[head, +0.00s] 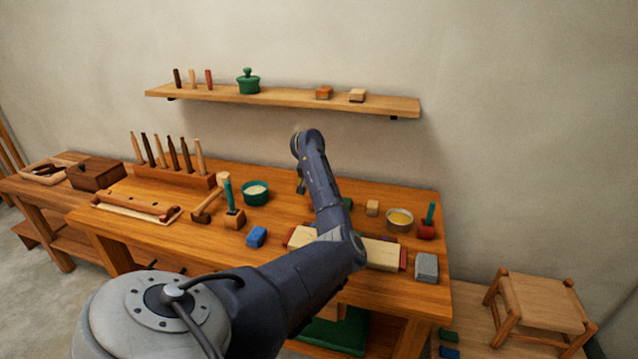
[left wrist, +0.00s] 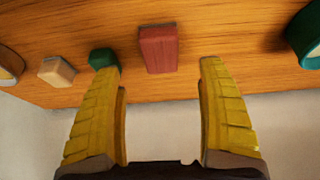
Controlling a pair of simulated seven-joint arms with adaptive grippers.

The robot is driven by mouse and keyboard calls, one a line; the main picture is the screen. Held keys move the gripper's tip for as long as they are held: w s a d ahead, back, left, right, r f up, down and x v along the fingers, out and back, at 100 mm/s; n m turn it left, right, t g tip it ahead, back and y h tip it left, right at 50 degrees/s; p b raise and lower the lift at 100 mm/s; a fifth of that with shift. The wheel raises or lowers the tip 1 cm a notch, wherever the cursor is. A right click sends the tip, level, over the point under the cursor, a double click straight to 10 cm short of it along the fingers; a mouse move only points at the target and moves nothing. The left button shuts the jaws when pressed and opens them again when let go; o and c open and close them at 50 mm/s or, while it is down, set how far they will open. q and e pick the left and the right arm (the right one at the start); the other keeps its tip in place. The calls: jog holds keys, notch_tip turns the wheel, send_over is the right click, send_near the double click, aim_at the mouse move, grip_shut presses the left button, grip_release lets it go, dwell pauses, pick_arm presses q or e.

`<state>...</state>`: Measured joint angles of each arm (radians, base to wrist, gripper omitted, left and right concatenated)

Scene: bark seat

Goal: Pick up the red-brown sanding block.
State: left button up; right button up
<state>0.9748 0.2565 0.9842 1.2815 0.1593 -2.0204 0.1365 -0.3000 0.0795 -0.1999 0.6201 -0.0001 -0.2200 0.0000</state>
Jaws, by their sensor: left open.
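The red-brown sanding block (left wrist: 158,48) lies on the wooden workbench in the left wrist view, at the upper middle. It lies beyond the fingertips, in line with the gap between them. My left gripper (left wrist: 160,68) is open and empty, with a yellow finger on each side of that gap. In the head view my left arm reaches over the bench, and its gripper (head: 301,186) hangs near the back of the bench. My right gripper is not in view.
A green block (left wrist: 103,57) lies left of the sanding block, and a pale wooden block (left wrist: 56,71) farther left. A green bowl (left wrist: 305,38) stands at the right. In the head view a tool rack (head: 175,176) stands at the back left, below a wall shelf (head: 290,97).

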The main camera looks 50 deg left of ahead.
pick_arm(q)
jog(key=shift+x, duration=3.55)
jog(key=shift+w+r, duration=0.1)
jog(key=c, duration=1.3)
